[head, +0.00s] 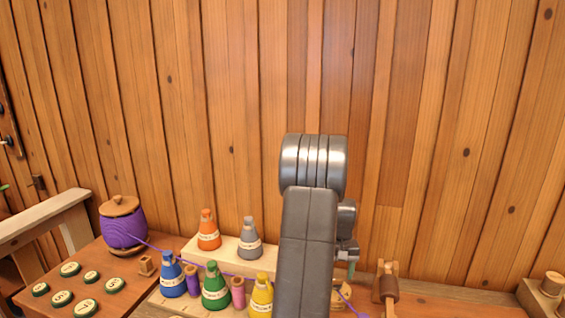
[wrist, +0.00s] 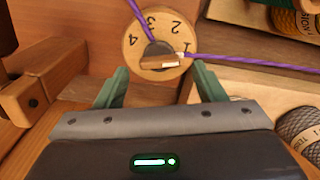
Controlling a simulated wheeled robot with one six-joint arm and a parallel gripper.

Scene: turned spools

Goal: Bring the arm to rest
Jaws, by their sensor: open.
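My gripper (wrist: 162,86) is open and empty in the wrist view, its two green fingers spread apart. Just beyond the fingertips is a round wooden dial (wrist: 133,50) with the numbers 1 to 4 and a dark knob with a pale pointer aimed at the 1. I cannot tell how far the fingers are from the dial, but nothing is between them. In the head view my grey arm stands upright in front of the plank wall and hides part of the bench; the gripper's fingers are hard to make out there.
A purple lidded pot (head: 123,226) feeds purple thread (head: 180,255) along the bench behind my arm. A stepped wooden stand (head: 235,257) holds several coloured cones. Several green-rimmed discs (head: 61,298) lie at left. A wooden fitting (head: 386,285) stands right of my arm. Above is clear wall.

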